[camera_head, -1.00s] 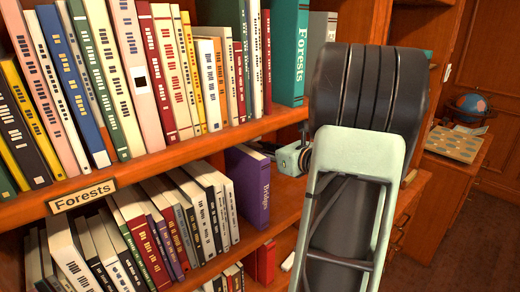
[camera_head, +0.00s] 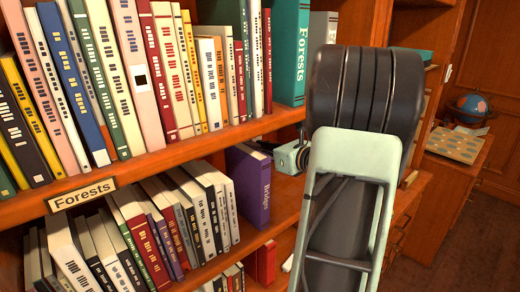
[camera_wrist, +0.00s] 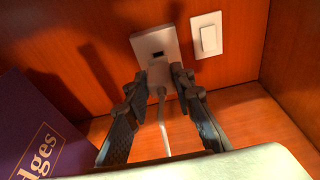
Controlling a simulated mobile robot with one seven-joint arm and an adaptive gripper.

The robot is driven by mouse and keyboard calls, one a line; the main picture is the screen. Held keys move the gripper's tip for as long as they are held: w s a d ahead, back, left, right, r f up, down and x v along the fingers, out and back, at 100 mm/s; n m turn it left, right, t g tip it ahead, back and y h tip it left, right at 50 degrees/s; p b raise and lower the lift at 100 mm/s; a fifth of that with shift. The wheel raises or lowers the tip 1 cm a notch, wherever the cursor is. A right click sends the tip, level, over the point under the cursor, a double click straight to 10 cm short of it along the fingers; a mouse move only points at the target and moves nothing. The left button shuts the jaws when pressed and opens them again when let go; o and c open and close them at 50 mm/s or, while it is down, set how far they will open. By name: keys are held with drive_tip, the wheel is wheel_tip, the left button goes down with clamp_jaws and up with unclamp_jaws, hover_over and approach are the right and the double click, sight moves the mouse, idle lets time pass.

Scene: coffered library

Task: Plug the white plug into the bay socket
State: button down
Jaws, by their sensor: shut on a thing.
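The white plug (camera_wrist: 158,75) is between the fingertips of my gripper (camera_wrist: 156,82) in the wrist view, and the gripper is shut on it. A white cord (camera_wrist: 164,120) hangs from the plug. The bay socket (camera_wrist: 151,42) is a white plate on the back wall of the bay, with a dark opening still visible just above the plug. The plug overlaps the plate's lower part; I cannot tell whether they touch. In the head view my gripper (camera_head: 264,147) shows only partly, reaching into the bay; the plug and socket are hidden there.
A white switch plate (camera_wrist: 207,36) is right of the socket. A purple book (camera_head: 249,187) stands left of the gripper and also fills the wrist view's left edge (camera_wrist: 35,130). The bay's right wall (camera_wrist: 292,75) is close. Packed book rows fill the shelves.

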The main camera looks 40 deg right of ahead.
drive_tip(key=shift+r+x, duration=0.2)
drive_tip(key=shift+x, duration=0.95)
drive_tip(key=c, duration=1.6)
unclamp_jaws()
drive_tip(key=v, duration=1.2)
drive_tip(key=shift+w+r, duration=0.1)
drive_tip(key=shift+r, duration=0.05)
